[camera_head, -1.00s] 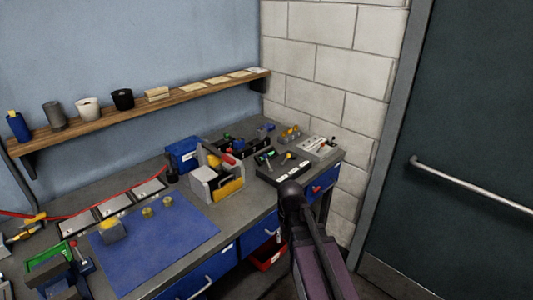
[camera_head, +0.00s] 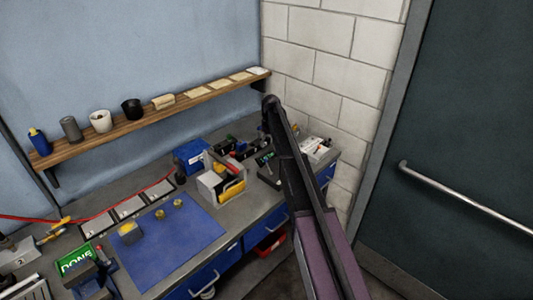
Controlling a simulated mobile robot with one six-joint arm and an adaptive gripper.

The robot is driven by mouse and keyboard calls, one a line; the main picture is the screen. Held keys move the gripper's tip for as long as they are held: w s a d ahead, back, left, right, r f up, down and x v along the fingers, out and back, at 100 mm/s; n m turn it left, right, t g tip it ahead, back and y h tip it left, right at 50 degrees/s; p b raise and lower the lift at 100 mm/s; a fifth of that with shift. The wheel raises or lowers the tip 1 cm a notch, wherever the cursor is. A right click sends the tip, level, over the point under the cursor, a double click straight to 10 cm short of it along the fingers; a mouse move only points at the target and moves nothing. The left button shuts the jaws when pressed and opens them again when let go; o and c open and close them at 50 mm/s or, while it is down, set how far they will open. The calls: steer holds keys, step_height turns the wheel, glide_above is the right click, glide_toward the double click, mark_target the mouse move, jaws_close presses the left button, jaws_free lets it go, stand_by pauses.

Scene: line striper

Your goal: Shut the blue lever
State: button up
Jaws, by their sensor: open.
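I cannot make out a blue lever for certain in the head view. Small control units with coloured parts stand at the bench's right end. One is a dark unit (camera_head: 266,158) with a green part on it, partly hidden behind my arm. Another is a pale grey unit (camera_head: 316,151) with a small red part, just right of my arm. My arm rises from the bottom right and its dark rounded joint reaches the height of the shelf's right end. My gripper cannot be seen.
A blue mat (camera_head: 165,245) with small yellow pieces lies on the workbench (camera_head: 262,202). A grey tool caddy (camera_head: 215,183) and a blue bin (camera_head: 190,155) stand behind it. A wooden shelf (camera_head: 150,123) holds cups. A block wall and a dark door (camera_head: 460,130) bound the right.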

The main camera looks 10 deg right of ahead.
mark_target(266, 160)
steer(key=w, duration=0.1)
steer(key=w+r, duration=0.1)
steer(key=w, duration=0.1)
steer(key=shift+r+p, duration=0.25)
steer(key=shift+p, duration=0.1)
steer(key=shift+f, duration=0.15)
steer(key=f+b, duration=1.3)
steer(key=shift+s+a+f+b, duration=0.1)
steer(key=shift+a+f+b, duration=0.15)
steer(key=shift+a+b, duration=0.15)
stand_by(0.4)
jaws_close()
stand_by(0.4)
